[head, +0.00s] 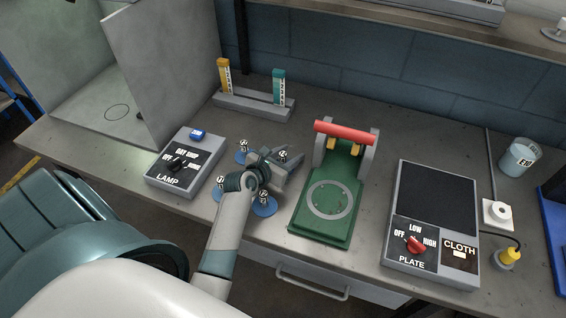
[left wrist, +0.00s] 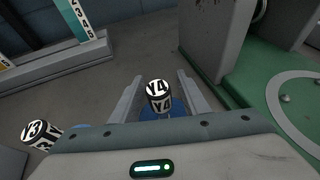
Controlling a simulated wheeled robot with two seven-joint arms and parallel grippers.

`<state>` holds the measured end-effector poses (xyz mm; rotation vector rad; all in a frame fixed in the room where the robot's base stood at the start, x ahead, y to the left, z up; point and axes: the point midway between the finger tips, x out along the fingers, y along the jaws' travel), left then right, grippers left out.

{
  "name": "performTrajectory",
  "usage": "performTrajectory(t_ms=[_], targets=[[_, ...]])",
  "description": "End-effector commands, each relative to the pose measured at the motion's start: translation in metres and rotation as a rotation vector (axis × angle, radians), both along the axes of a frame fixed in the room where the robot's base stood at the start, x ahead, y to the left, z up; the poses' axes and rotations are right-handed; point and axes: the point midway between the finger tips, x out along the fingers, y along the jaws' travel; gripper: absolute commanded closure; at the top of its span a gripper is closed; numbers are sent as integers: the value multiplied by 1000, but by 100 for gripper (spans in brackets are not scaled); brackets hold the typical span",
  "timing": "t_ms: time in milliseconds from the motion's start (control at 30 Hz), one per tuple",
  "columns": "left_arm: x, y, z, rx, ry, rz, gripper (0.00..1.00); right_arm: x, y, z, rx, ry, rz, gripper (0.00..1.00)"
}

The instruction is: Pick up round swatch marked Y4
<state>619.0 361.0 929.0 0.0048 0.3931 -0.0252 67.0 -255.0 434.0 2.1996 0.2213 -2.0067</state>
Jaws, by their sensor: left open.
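The swatch marked Y4 (left wrist: 158,97) has a white-and-black labelled knob on a blue round base. In the left wrist view it stands upright between the two fingers of my left gripper (left wrist: 160,84), with gaps on both sides. In the head view my left gripper (head: 278,169) is open, low over the table, and a labelled knob (head: 283,154) shows at its fingers; its marking is too small to read there. The gripper hides most of that swatch's base. My right gripper is not in view.
The Y3 swatch (left wrist: 34,132) stands left of my gripper in the wrist view. Other blue round swatches (head: 264,207) stand close around the wrist. The green press (head: 325,222) is just right, the lamp box (head: 183,163) left, and a grey rack (head: 252,104) behind.

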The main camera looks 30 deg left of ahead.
Motion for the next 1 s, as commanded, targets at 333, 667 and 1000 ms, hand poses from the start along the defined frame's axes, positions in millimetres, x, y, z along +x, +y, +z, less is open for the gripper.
performTrajectory(t_ms=[333,667,1000], targets=[[1,0,-1,0,0,0,58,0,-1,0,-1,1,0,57],[1,0,-1,0,0,0,100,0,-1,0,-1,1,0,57],[1,0,0,0,0,0,100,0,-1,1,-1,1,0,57]])
